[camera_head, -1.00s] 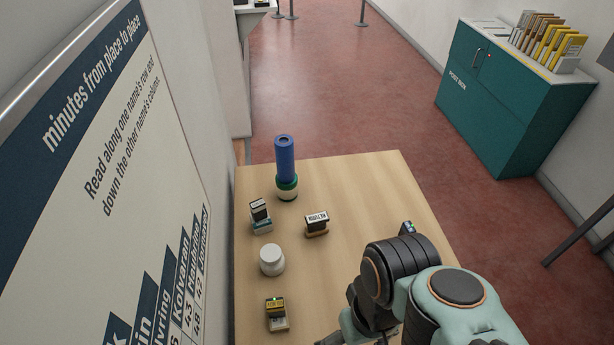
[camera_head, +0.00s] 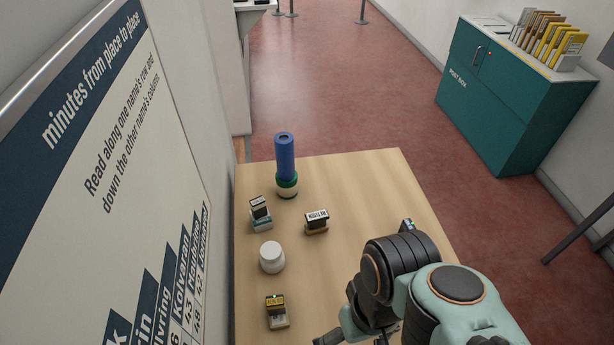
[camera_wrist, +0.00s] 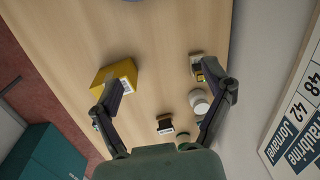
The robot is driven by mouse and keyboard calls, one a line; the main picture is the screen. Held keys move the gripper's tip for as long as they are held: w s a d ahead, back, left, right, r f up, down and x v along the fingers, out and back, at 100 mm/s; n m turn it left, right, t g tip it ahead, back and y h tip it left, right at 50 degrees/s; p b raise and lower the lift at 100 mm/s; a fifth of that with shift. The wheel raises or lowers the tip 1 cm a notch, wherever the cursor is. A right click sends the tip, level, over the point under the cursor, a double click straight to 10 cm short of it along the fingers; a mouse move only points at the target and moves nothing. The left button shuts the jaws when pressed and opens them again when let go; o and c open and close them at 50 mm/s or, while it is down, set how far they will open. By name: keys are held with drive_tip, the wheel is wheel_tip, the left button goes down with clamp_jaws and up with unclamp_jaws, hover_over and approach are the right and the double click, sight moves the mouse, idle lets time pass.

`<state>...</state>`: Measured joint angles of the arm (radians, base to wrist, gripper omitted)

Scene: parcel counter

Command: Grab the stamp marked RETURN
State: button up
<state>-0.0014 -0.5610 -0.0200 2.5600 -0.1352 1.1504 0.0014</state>
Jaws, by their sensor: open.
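The RETURN stamp (camera_head: 317,220) stands on the table, a dark block with a white label and a brown base. A second stamp (camera_head: 260,211) with a pale teal base stands left of the RETURN stamp. A yellow-labelled stamp (camera_head: 277,309) stands nearer the front.
A white jar (camera_head: 272,258) stands between the left-hand stamps. A blue cylinder (camera_head: 285,160) on a green and white base stands behind. A yellow box (camera_wrist: 118,75) lies by my left finger in the wrist view. The sign board (camera_head: 100,150) flanks the table's left.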

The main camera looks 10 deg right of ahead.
drive_tip(key=w+r+t, duration=0.2)
drive_tip(key=w+r, duration=0.2)
drive_tip(key=w, duration=0.4)
drive_tip(key=w+r+t, duration=0.2)
drive_tip(key=w+r, duration=0.2)
drive_tip(key=w, duration=0.4)
drive_tip(key=g, duration=0.1)
hover_over(317, 215)
drive_tip(key=w, duration=0.1)
wheel_tip(317, 215, down, 13)
drive_tip(key=f+g, duration=0.1)
drive_tip(key=f, duration=0.5)
drive_tip(key=f+g, duration=0.1)
drive_tip(key=f, duration=0.5)
drive_tip(key=s+f, duration=0.1)
drive_tip(key=f, duration=0.5)
drive_tip(key=shift+g+h, duration=0.4)
